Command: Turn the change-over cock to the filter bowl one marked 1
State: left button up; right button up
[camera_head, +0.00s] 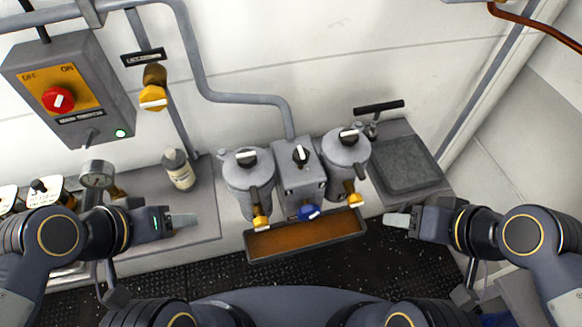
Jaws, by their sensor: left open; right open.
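The change-over cock (300,154) is a black knob with a white pointer, on top of the grey block between two bowls. Its pointer looks roughly upright in the picture; I cannot tell exactly which bowl it faces. The left filter bowl (249,187) and right filter bowl (345,165) are grey cylinders with black knobs on their lids. I cannot read a number on either. My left gripper (186,221) is open and empty, left of the left bowl. My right gripper (396,220) is open and empty, right of and below the right bowl. Neither touches anything.
A blue knob (308,212) sits low on the block, with yellow taps (261,222) (354,200) beneath the bowls. A tray (306,254) of brown liquid lies below. A bottle (178,169), gauge (97,178) and switch box (75,90) are left; a grey pad (405,164) is right.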

aim_at(308, 212)
jog(key=k+j+z, duration=0.7)
jog(key=i+l, duration=0.1)
